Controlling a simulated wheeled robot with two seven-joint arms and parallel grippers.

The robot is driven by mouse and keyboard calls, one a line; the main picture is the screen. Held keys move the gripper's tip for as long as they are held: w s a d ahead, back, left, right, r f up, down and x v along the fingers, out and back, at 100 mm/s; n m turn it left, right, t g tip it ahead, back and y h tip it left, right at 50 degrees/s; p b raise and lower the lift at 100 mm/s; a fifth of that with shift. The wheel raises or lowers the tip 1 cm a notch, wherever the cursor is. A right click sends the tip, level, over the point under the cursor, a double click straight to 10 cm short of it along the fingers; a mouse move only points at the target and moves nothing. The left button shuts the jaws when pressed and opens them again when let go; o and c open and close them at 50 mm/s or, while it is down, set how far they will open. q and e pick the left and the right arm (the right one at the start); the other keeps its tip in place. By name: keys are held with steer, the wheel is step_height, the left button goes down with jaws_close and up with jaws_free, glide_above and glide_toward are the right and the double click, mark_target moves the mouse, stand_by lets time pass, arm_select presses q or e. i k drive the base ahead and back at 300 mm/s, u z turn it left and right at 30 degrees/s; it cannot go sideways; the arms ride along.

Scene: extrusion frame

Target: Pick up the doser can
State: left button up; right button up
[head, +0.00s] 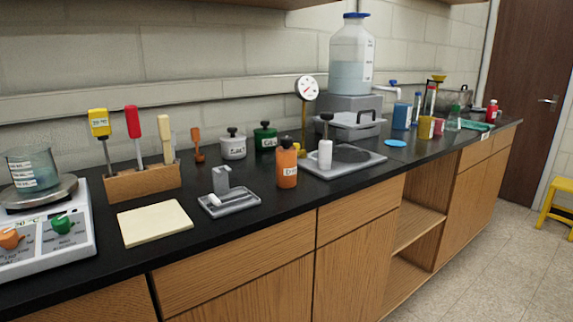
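An orange can (287,169) with a black top stands upright on the black counter, near its front edge, left of the grey sink tray. A white label sits low on its front. The lettering is small but seems to begin with "Do", so it looks like the doser can. Nothing touches it from the front. Neither of my grippers is in the head view.
A small grey tray (240,203) lies left of the orange can. A white pot (233,148) and a green pot (265,139) stand behind it. A white pump bottle (325,154) stands to its right on the sink tray (365,167). A cream pad (150,224) lies farther left.

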mark_target(285, 159)
steer(key=u, duration=3.35)
steer(key=k, duration=1.15)
steer(key=z, duration=1.75)
steer(key=i, duration=0.5)
steer(key=u, duration=0.05)
